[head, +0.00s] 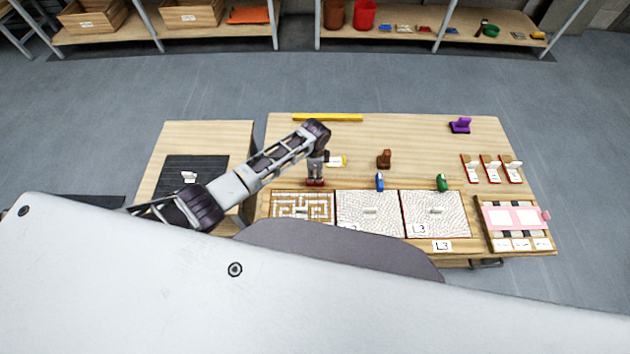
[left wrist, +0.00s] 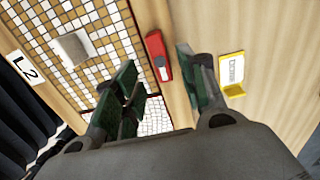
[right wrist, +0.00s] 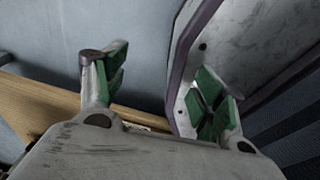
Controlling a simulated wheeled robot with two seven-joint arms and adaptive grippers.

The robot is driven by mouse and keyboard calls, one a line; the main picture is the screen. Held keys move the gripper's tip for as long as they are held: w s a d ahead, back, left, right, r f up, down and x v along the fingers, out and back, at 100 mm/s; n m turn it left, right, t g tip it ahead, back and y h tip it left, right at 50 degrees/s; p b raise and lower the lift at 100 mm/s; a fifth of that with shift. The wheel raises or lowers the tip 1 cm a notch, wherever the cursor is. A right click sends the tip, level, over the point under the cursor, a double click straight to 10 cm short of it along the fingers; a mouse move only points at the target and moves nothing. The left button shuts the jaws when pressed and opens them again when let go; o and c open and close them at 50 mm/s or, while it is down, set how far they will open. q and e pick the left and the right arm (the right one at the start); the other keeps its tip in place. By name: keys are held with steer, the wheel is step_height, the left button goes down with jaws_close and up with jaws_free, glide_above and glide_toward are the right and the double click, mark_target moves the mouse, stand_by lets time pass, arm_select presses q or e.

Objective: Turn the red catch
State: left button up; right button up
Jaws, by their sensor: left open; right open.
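The red catch (left wrist: 157,50) lies on the wood at the edge of the brown-and-white mosaic panel (left wrist: 92,22) in the left wrist view. A dark round spot shows on it. My left gripper (left wrist: 157,68) is open, with one finger on either side of the catch in the picture; contact cannot be told. In the head view the left gripper (head: 315,178) points down over the red catch (head: 315,184), mostly covering it, behind the mosaic panel (head: 302,206). My right gripper (right wrist: 163,92) is open and empty in the right wrist view, outside the head view.
A blue catch (head: 380,182) and a green catch (head: 442,183) stand at two pale panels to the right. A yellow card holder (left wrist: 234,90) is close to the left gripper's right finger. A brown block (head: 384,159) stands behind.

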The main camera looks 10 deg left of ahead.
mark_target(315, 180)
arm_select(q)
step_height(315, 180, down, 4)
steer(key=shift+r+b, duration=0.1)
steer(key=shift+b, duration=0.2)
steer(key=shift+f, duration=1.2)
steer(key=shift+f+b, duration=0.15)
steer(key=shift+b, duration=0.15)
arm_select(e)
steer(key=shift+w+d+f, duration=0.6)
steer(key=shift+w+d, duration=0.05)
steer(key=shift+d, duration=0.2)
steer(key=shift+s, duration=0.15)
arm_select(q)
jaws_close()
arm_select(e)
steer(key=shift+s, duration=0.35)
